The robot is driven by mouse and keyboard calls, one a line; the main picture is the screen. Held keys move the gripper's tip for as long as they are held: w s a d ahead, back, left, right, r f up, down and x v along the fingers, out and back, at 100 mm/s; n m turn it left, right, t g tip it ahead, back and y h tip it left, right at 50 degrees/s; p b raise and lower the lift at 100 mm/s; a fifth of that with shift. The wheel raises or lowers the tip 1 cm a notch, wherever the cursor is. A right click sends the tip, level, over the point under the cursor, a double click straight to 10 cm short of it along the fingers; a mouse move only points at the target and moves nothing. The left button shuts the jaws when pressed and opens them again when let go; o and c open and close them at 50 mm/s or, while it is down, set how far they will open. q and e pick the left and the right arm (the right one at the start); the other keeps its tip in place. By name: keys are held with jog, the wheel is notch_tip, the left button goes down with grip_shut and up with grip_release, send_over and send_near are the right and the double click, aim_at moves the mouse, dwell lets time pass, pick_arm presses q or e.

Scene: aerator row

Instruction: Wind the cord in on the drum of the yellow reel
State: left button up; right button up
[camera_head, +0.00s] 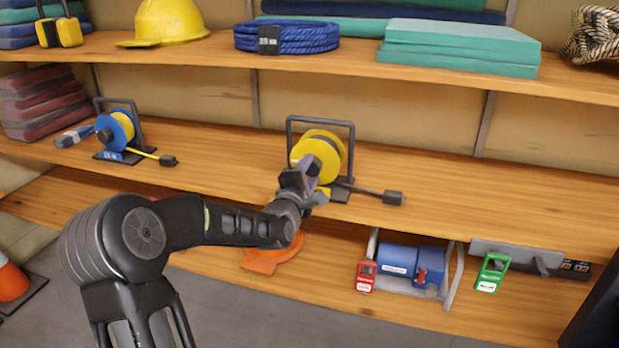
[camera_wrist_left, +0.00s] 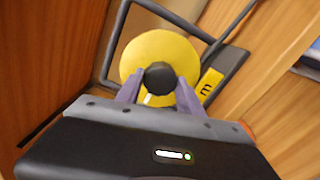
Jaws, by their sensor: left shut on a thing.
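The yellow reel (camera_head: 326,147) stands on the middle shelf in a dark metal frame. Its yellow disc faces me in the left wrist view (camera_wrist_left: 150,50). A dark cord with a black plug (camera_head: 392,197) runs out from its base to the right along the shelf. My left gripper (camera_head: 303,178) is at the front of the reel. In the left wrist view its two purple-grey fingers (camera_wrist_left: 158,88) are shut on a black round knob (camera_wrist_left: 159,77) in front of the disc. The drum behind the disc is mostly hidden. My right gripper is not in view.
A blue reel (camera_head: 118,128) with a yellow cord stands on the same shelf to the left. The shelf right of the plug is clear. Below are a blue machine (camera_head: 397,260), red and green tags and an orange item (camera_head: 272,256). The upper shelf (camera_head: 340,58) overhangs the reel.

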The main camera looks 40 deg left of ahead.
pick_arm(q)
jog(key=m+b, duration=0.2)
jog(key=m, duration=0.1)
jog(key=m+b, duration=0.1)
jog(key=shift+f+m+b, duration=0.25)
jog(key=shift+m+b, duration=0.05)
jog(key=shift+b, duration=0.1)
jog(key=m+b, duration=0.4)
jog(key=m, duration=0.1)
jog(key=m+b, duration=0.3)
jog(key=m, duration=0.2)
jog(key=shift+r, duration=0.1)
jog(key=shift+m+b, duration=0.55)
jog(key=shift+m, duration=1.25)
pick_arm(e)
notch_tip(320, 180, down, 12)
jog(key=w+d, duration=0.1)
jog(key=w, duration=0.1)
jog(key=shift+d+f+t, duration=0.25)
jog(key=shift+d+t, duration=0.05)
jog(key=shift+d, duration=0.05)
pick_arm(q)
jog(key=o, duration=1.4)
jog(key=shift+r, duration=0.1)
jog(key=v, duration=0.7)
jog(key=shift+s+d+p, duration=0.1)
jog(key=shift+s+p, duration=0.25)
jog(key=shift+s, duration=0.05)
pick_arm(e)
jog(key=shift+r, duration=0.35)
